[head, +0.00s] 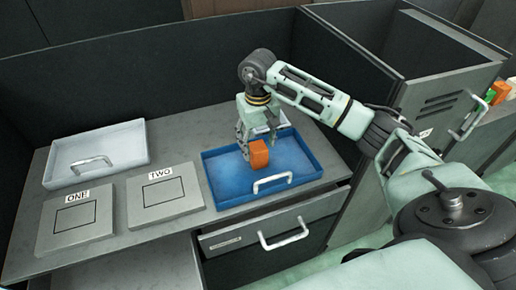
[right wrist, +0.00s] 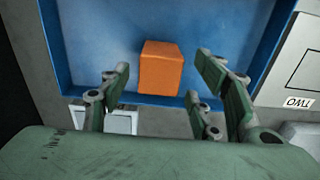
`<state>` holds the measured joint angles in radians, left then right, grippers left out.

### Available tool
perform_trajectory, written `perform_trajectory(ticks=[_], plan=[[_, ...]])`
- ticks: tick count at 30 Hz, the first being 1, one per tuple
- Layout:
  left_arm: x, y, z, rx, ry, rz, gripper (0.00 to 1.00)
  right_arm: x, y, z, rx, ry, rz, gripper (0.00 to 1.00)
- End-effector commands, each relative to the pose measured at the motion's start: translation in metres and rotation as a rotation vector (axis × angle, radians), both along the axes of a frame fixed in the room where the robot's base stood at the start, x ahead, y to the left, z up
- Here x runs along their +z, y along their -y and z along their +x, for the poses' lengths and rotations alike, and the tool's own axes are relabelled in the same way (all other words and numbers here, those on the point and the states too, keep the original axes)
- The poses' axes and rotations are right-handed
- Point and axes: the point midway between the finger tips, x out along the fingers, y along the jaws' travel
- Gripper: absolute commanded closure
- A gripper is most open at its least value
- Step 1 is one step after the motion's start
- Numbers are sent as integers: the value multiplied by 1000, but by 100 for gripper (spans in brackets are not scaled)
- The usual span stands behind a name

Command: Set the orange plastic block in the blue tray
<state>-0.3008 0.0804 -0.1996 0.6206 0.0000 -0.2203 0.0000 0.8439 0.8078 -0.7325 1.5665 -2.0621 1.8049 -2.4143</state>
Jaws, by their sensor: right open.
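The orange plastic block (head: 259,154) sits inside the blue tray (head: 225,190), and it shows in the right wrist view (right wrist: 161,68) against the tray's blue floor. My right gripper (head: 258,145) is over the tray, just behind and above the block. In the right wrist view the right gripper's fingers (right wrist: 165,85) are spread apart, with the block between and beyond their tips and a gap on each side. The blue tray (right wrist: 105,40) fills much of that view. My left gripper is not in view.
A white tray (head: 95,152) stands at the back left of the grey worktop. Plates labelled ONE (head: 75,222) and TWO (head: 165,195) lie left of the blue tray. A drawer (head: 270,232) sits below it. Dark panels (head: 150,60) rise behind.

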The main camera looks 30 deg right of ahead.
Motion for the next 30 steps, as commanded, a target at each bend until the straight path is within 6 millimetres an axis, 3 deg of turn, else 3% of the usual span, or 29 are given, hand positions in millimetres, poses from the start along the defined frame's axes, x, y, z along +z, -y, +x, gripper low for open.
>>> perform_trajectory(ticks=[6,13,18,30], plan=[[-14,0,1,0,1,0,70,49,1,1,0,6,-1,43],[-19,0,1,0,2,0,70,84,1,1,-1,3,-1,43],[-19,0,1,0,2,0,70,94,1,0,-1,0,-1,43],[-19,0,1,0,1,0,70,94,1,0,-1,0,0,43]])
